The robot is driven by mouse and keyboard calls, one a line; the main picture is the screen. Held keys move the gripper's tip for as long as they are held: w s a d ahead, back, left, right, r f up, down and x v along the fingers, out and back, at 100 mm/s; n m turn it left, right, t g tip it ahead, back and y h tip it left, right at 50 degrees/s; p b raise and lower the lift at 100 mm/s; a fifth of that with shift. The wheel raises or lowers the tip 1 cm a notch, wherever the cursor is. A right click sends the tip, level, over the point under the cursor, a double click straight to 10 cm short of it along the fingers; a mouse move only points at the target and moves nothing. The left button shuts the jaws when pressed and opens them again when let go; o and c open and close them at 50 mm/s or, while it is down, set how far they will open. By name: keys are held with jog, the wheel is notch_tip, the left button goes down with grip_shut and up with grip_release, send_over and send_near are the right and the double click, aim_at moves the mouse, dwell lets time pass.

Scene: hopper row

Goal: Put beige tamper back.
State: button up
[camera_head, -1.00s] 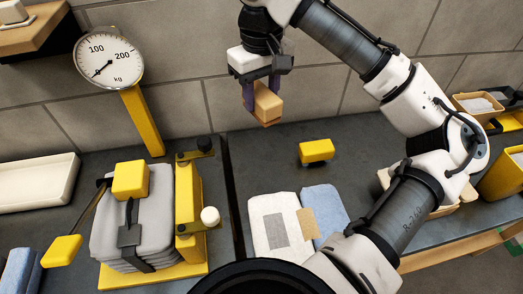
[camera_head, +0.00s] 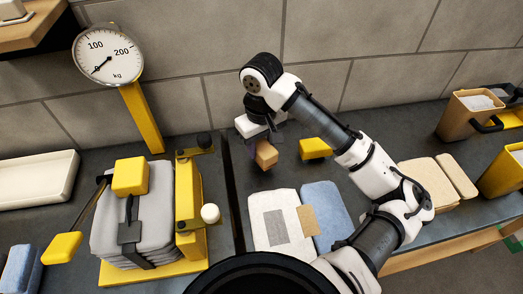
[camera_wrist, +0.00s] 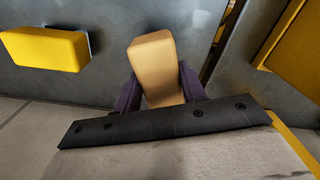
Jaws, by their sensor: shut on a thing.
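The beige tamper (camera_head: 266,155) is a small block held upright, slightly tilted, between the dark purple fingers of my gripper (camera_head: 264,146). It is low, close to the dark counter, just left of the yellow tamper-like block (camera_head: 315,148); I cannot tell if it touches the counter. In the wrist view the beige tamper (camera_wrist: 154,62) stands out between both fingers (camera_wrist: 157,92), and the yellow block (camera_wrist: 45,48) lies apart at the upper left.
Left is a yellow press (camera_head: 188,210) with a grey cloth stack, beside a dial scale (camera_head: 108,55).

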aim_at(262, 153)
jog(key=shift+f, duration=1.4)
jog(key=shift+f, duration=0.2)
jog(key=o, duration=1.1)
notch_tip(262, 153, up, 12)
jog(key=shift+r, duration=0.2)
